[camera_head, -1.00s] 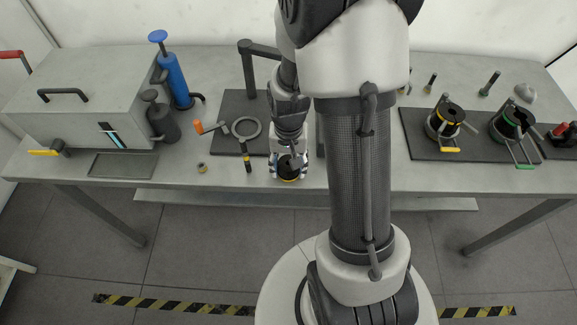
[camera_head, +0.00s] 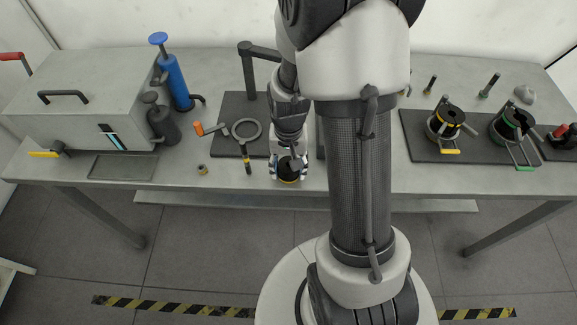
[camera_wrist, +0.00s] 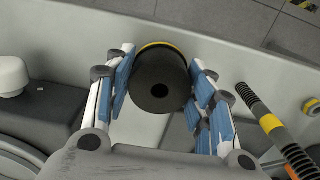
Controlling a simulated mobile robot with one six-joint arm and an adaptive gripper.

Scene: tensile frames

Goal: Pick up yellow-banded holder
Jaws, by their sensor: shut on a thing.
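The yellow-banded holder (camera_head: 289,170) is a black cylinder with a hole in its top face and a thin yellow ring around it. It is near the front edge of the bench, at the middle of the head view. In the wrist view the holder (camera_wrist: 160,82) sits between my two blue-padded fingers, its yellow ring showing at the far side. My gripper (camera_wrist: 161,88) is shut on it from both sides, and in the head view my gripper (camera_head: 289,166) comes down over it. Whether its underside touches the bench is hidden.
A rod with yellow bands (camera_wrist: 268,123) stands close to the right of my gripper in the wrist view.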

